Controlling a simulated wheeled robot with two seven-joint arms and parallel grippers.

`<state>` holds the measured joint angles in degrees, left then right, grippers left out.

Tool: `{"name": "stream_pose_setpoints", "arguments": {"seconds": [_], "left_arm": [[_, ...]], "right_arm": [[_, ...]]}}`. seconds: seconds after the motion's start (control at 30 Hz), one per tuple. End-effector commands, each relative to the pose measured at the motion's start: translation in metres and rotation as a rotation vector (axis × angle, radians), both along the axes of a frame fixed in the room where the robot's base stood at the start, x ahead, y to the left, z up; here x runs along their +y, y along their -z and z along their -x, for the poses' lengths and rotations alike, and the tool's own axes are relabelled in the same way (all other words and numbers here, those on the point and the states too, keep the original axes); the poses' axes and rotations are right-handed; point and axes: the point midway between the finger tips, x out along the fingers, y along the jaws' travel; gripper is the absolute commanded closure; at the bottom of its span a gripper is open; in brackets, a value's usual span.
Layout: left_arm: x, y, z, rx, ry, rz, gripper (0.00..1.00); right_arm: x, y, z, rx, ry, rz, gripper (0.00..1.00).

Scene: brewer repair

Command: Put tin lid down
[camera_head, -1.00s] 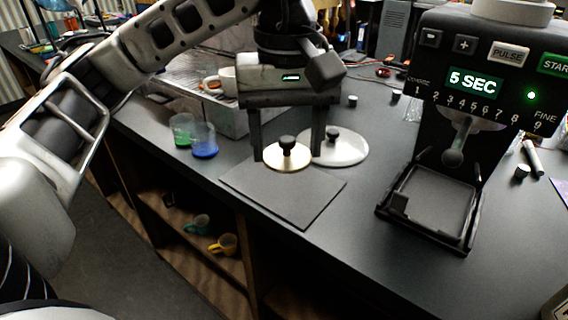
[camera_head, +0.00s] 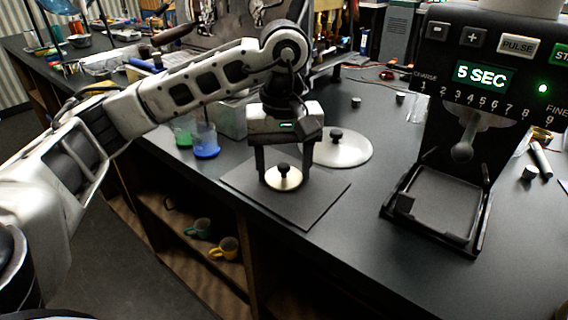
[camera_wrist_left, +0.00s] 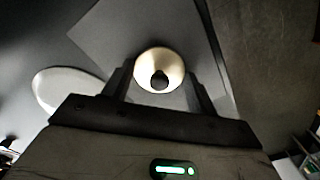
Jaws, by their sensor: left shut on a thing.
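The tin lid, a small round cream disc with a black knob (camera_head: 283,179), is at the dark square mat (camera_head: 312,205) on the counter. My left gripper (camera_head: 284,172) comes from above, with one finger on each side of the lid, shut on it. In the left wrist view the lid (camera_wrist_left: 150,56) shows between the fingertips, level with the mat behind it. I cannot tell whether it touches the mat. My right gripper is not in view.
A larger pale lid with a black knob (camera_head: 345,150) lies just behind the mat. The grinder with a "5 SEC" display (camera_head: 484,77) stands at right. The counter between mat and grinder is clear.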

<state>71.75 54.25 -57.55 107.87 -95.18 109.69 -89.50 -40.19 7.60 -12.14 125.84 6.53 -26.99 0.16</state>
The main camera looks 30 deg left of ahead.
Motion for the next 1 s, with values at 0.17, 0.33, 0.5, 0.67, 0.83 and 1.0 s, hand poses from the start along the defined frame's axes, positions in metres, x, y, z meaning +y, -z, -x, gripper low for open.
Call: {"name": "stream_pose_setpoints", "arguments": {"seconds": [0.17, 0.33, 0.5, 0.67, 0.83, 1.0], "left_arm": [[0.0, 0.002, 0.0, 0.0, 0.0, 0.0, 0.64], [0.0, 0.003, 0.0, 0.0, 0.0, 0.0, 0.2], [0.0, 0.003, 0.0, 0.001, 0.001, 0.001, 0.2], [0.0, -0.001, 0.0, 0.0, 0.001, 0.0, 0.2], [-0.001, -0.022, -0.001, -0.003, 0.001, 0.001, 0.2], [-0.001, -0.063, -0.001, -0.005, 0.001, 0.0, 0.2]], "right_arm": [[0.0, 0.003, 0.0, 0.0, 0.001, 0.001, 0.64], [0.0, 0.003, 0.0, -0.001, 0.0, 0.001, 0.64], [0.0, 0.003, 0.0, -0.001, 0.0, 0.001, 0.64], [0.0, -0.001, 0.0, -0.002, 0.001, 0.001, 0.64], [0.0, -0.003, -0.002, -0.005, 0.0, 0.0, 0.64], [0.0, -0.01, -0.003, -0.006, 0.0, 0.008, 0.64]]}}
